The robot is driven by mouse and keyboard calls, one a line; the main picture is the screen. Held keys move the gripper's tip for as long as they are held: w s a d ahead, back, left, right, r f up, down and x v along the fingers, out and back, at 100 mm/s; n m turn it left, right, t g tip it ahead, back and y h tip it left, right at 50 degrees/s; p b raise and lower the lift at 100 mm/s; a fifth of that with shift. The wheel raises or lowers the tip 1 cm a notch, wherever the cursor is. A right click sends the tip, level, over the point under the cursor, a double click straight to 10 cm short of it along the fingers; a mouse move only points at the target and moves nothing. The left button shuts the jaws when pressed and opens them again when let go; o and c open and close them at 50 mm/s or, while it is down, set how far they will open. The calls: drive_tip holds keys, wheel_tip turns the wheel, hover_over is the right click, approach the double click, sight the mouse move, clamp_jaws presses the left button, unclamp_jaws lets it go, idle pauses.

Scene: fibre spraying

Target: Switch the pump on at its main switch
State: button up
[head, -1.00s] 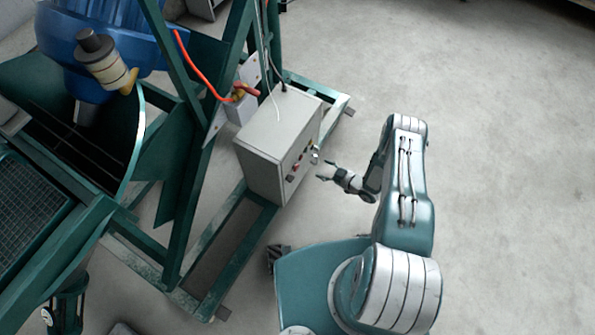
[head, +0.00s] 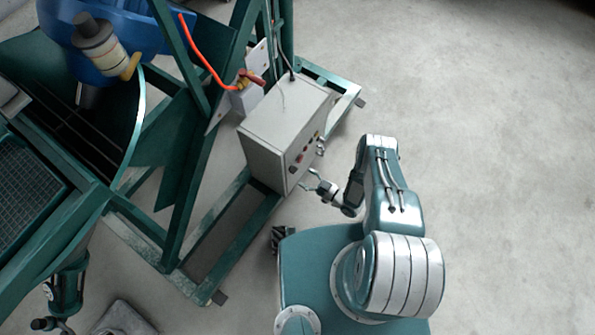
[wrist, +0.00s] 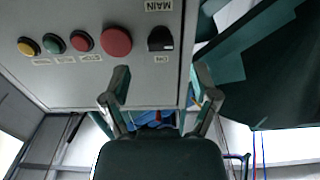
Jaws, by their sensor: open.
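The grey control box (head: 285,125) stands on the green frame, its button panel facing my arm. In the wrist view its panel (wrist: 75,80) appears upside down. The black main switch knob (wrist: 160,39) sits at the right end of the button row, beside the "MAIN" label. A small label next to the knob seems to read "ON"; the knob's own setting is not clear. My gripper (wrist: 162,78) is open and empty. Its fingertips are apart, below the knob in the wrist view, one on each side of it. In the head view my gripper (head: 311,184) is just off the panel.
A large red button (wrist: 116,42) is close beside the knob, then smaller red (wrist: 82,41), green (wrist: 54,43) and yellow (wrist: 28,46) buttons. An orange hose (head: 205,58) runs behind the box. Open concrete floor (head: 480,150) lies to the right.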

sight(293, 170)
drive_tip(key=x, duration=0.4)
drive_tip(key=shift+w+a, duration=0.15)
drive_tip(key=shift+c, duration=0.3)
clamp_jaws()
